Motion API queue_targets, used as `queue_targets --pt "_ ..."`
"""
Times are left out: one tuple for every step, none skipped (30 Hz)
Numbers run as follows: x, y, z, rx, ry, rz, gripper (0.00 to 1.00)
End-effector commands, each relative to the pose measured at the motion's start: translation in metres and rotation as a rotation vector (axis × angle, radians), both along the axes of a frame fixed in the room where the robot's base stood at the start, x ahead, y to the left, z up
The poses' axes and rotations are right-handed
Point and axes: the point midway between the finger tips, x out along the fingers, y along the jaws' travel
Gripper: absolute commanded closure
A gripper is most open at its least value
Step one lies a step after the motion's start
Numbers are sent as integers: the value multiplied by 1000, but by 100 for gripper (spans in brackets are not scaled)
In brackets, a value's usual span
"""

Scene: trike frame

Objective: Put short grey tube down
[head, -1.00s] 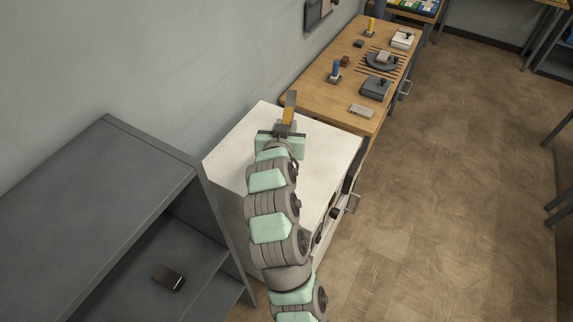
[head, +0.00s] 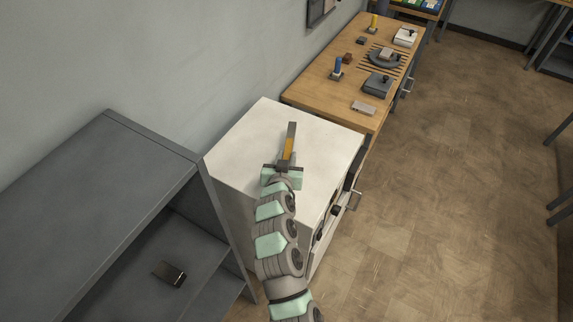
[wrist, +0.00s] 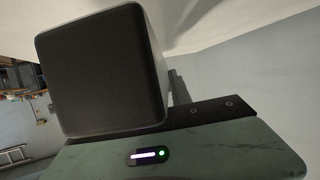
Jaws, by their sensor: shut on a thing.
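My gripper (head: 287,157) is shut on the short grey tube (wrist: 103,70). In the wrist view the tube's dark, square, rounded-corner end fills the left half, close in front of the gripper body. In the head view a narrow grey piece with an orange-yellow strip projects from my gripper, pointing up the picture. It is over the white top of a cabinet (head: 258,135). I cannot tell whether the tube touches that top. The fingers are mostly hidden by the tube and the gripper body.
A grey shelf unit (head: 95,190) stands left of the cabinet, with a small dark block (head: 170,273) on its lower shelf. A wooden bench (head: 325,85) beyond holds several parts, including a pale block (head: 363,107). Much of the white top is bare.

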Motion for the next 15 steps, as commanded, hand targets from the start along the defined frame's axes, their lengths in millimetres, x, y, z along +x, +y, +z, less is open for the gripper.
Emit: queue_targets --pt "0 1 -1 -1 -2 1 100" --pt "0 1 -3 0 -3 2 100" --pt "0 1 -7 1 -3 3 100" --pt "0 1 -11 1 -3 4 100" --pt "0 1 -16 0 -2 2 100" --pt "0 0 -23 -1 0 0 100" --pt "0 0 -29 0 2 -1 100" --pt "0 0 -33 0 2 -1 100" --pt "0 0 -36 -1 0 1 100" --pt "0 0 -37 -1 -2 3 100" --pt "0 1 -37 0 -4 3 100" --pt "0 1 -36 0 -5 3 100" --pt "1 1 -36 0 -5 3 100" --pt "1 1 -36 0 -5 3 100" --pt "1 1 -36 1 -5 3 100"
